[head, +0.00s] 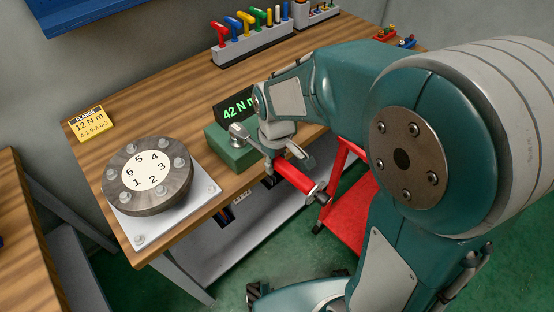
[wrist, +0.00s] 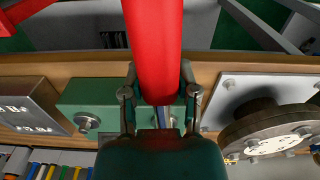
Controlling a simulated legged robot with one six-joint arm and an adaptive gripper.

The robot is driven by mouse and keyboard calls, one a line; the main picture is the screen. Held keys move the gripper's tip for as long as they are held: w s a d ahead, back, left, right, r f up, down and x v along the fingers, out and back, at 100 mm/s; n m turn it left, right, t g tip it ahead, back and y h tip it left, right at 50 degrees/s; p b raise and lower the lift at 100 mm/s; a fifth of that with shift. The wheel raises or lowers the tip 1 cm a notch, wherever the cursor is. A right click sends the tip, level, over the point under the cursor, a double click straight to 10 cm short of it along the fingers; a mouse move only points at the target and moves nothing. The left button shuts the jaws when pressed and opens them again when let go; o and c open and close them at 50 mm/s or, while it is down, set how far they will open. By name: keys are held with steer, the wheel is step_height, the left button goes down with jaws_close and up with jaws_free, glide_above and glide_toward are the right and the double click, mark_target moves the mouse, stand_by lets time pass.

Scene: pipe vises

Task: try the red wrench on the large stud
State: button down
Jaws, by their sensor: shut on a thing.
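My gripper (head: 278,146) is shut on the red wrench (head: 297,176), in front of the green block. The wrench's red handle slants down to the right, and its grey shaft runs up-left toward the block. In the wrist view the red handle (wrist: 154,45) runs up from between the fingers (wrist: 157,98); the wrench's far end is hidden there. The green block (head: 234,160) carries a metal stud (wrist: 87,123), which shows bare in the wrist view. In the head view the shaft's end overlaps the block's top; I cannot tell whether it touches the stud.
A round flange (head: 147,196) with several numbered studs sits on a white plate (head: 204,192) to the left. A display (head: 236,105) reading 42 N m stands behind the block. A yellow card (head: 90,124) and a tool rack (head: 252,43) stand farther back.

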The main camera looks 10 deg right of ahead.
steer(key=shift+s+a+m, duration=0.5)
steer(key=shift+a+m, duration=0.3)
stand_by(1.1)
steer(key=shift+w+d+n, duration=0.65)
steer(key=shift+d+n, duration=0.25)
steer(key=shift+n, duration=0.1)
steer(key=shift+r, duration=0.15)
steer(key=shift+r, duration=2.45)
